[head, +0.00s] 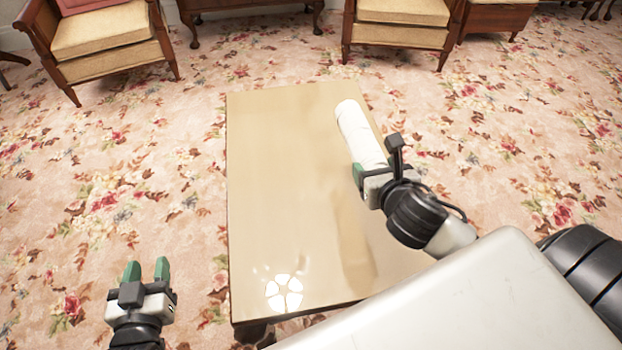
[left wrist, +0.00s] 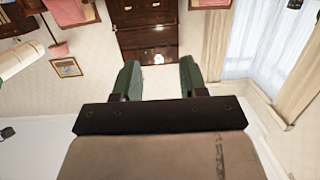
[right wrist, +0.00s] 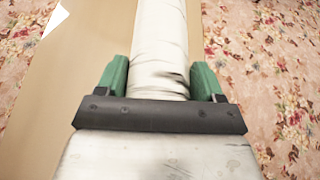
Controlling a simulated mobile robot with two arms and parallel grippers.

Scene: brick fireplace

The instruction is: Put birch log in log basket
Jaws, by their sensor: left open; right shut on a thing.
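The birch log (head: 359,132) is a pale white cylinder over the right side of the table in the head view. My right gripper (head: 371,175) is shut on the log near its lower end. In the right wrist view the log (right wrist: 160,45) runs away from between the two green fingers of the gripper (right wrist: 162,80). Whether the log touches the table is hard to tell. My left gripper (head: 147,270) is open and empty at the lower left, beside the table; its spread fingers also show in the left wrist view (left wrist: 160,82). No log basket is visible in the head view.
A low wooden table (head: 285,180) stands in the middle, its top otherwise bare except for a bright reflection. Armchairs (head: 110,35) and (head: 400,20) a second armchair stand at the back. Flowered carpet (head: 130,170) around the table is open.

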